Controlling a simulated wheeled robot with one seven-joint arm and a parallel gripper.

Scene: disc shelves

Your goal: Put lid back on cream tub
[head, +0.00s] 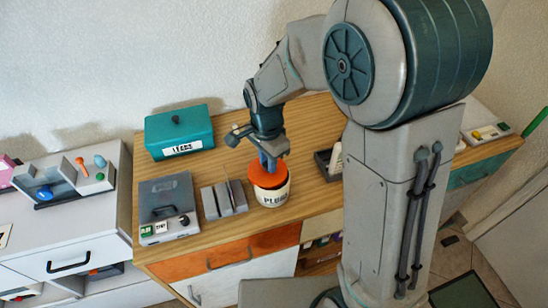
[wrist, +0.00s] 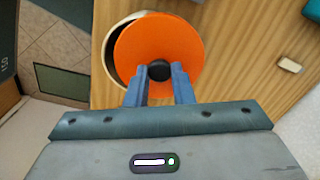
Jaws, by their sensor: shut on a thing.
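The cream tub (head: 271,194), with dark lettering on its side, stands on the wooden cabinet top. The orange lid (head: 259,174) is at the tub's mouth, held by my gripper (head: 268,160). In the wrist view the gripper's blue fingers (wrist: 160,80) are shut on the lid's dark knob (wrist: 159,70). There the orange lid (wrist: 175,45) lies off-centre to the right, and a crescent of the tub's rim (wrist: 112,45) shows at its left. I cannot tell whether the lid touches the rim.
A grey slotted holder (head: 224,199) and a grey box with a handle (head: 167,205) stand left of the tub. A teal box (head: 180,133) is behind them. A dark tray (head: 328,163) is close on the right. Bare wood lies behind the tub.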

